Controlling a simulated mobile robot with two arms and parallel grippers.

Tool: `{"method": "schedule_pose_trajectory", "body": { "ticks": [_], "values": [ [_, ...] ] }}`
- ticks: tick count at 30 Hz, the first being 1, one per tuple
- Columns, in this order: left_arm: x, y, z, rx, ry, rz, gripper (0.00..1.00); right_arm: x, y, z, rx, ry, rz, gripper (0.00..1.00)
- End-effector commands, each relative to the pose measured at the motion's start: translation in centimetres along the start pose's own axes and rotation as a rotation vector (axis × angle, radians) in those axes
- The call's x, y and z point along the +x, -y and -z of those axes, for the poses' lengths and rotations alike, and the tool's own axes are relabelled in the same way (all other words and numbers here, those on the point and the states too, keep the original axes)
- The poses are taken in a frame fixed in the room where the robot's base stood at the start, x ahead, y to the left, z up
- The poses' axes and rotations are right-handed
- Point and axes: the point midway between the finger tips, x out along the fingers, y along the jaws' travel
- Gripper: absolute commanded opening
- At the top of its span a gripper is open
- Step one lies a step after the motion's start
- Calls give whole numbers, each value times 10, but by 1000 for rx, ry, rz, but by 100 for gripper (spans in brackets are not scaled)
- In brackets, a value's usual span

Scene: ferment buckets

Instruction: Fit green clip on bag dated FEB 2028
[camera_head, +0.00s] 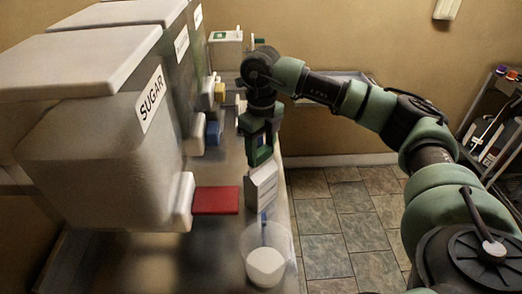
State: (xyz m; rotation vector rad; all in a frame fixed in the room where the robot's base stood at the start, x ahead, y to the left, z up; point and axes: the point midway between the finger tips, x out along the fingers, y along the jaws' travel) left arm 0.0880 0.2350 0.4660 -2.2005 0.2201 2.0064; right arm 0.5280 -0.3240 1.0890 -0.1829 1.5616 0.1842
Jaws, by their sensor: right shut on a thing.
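My right gripper (260,150) points down over the narrow counter strip beside the bins. It is shut on a small green piece (262,158), which looks like the green clip. Directly beneath stands a white bag or packet (261,189), upright, with faint print on its front. Its top edge is at or just under the green piece; I cannot tell whether they touch. The date on it is too small to read, so I cannot tell if it says FEB 2028. My left gripper is not in view.
A large bin labelled SUGAR (100,150) fills the left, with more bins behind. A red flat item (215,200) lies beside the packet. A clear cup of white powder (266,266) stands in front. A blue block (213,133) is farther back. Tiled floor is right.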

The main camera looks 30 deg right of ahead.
Motion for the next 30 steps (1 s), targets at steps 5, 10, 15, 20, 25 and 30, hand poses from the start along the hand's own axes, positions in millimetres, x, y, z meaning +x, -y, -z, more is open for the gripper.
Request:
{"method": "schedule_pose_trajectory", "body": {
  "ticks": [5, 10, 15, 20, 25, 30],
  "values": [
    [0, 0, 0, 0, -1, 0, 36, 0, 0, 0, 0, 0, 0, 16],
    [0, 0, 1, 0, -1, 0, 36, 0, 0, 0, 0, 0, 0, 16],
    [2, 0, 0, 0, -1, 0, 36, 2, 0, 0, 0, 0, 0, 16],
    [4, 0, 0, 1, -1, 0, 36, 6, 0, 0, -1, 0, 0, 16],
    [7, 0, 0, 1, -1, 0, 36, 9, 0, 0, -1, 0, 0, 16],
    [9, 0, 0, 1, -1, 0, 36, 13, 0, 0, -1, -1, 0, 16]
  ]
}}
